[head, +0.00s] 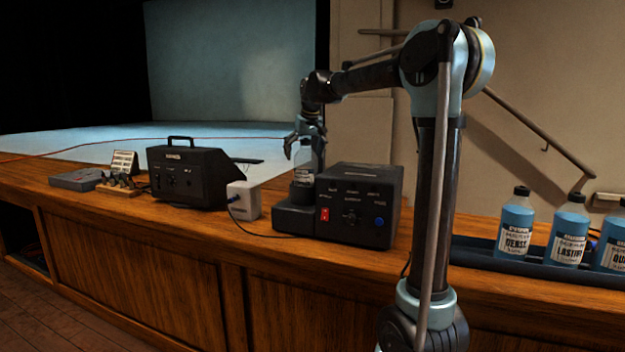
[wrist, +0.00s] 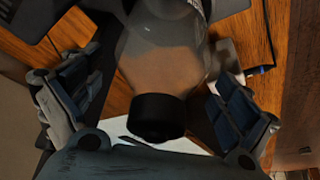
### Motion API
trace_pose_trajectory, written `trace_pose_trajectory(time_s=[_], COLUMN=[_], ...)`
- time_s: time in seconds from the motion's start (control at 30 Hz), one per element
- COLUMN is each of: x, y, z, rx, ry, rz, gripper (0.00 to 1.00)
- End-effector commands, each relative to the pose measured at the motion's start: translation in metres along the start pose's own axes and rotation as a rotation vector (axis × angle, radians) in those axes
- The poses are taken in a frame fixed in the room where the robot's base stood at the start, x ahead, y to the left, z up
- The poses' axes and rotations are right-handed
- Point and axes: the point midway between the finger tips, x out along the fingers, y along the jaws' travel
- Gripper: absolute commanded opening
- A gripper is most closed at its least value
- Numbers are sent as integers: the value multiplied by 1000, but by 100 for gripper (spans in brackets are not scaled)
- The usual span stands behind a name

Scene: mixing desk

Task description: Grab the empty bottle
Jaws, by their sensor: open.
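A clear, empty-looking bottle (head: 304,166) with a pale label stands on the low front-left step of a black machine (head: 358,205) in the head view. My gripper (head: 303,146) is over its top, with the fingers coming down around it. In the wrist view the see-through bottle (wrist: 165,60) and its black cap (wrist: 158,117) lie between the two padded fingers of my gripper (wrist: 158,98). The fingers are open, with gaps visible on both sides of the bottle. The bottle's cap is hard to make out in the head view.
Several blue-filled bottles (head: 515,222) stand in a dark tray (head: 475,254) at the right. Left of the machine are a small white box (head: 244,200), a black case with a handle (head: 187,175) and a grey flat box (head: 76,179).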

Motion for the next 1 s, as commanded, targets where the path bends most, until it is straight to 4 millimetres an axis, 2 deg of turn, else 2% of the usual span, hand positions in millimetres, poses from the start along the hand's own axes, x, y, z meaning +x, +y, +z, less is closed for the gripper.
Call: trace_pose_trajectory(time_s=[0.17, 0.43, 0.77, 0.87, 1.0], x=[0, 0, -2, -10, -30], y=[1, 2, 3, 3, 3], z=[0, 0, 0, -4, -12], rx=[1, 3, 3, 3, 3], ry=[0, 0, 0, 0, 0], rz=[0, 1, 1, 1, 1], gripper=[97, 36, 35, 35, 35])
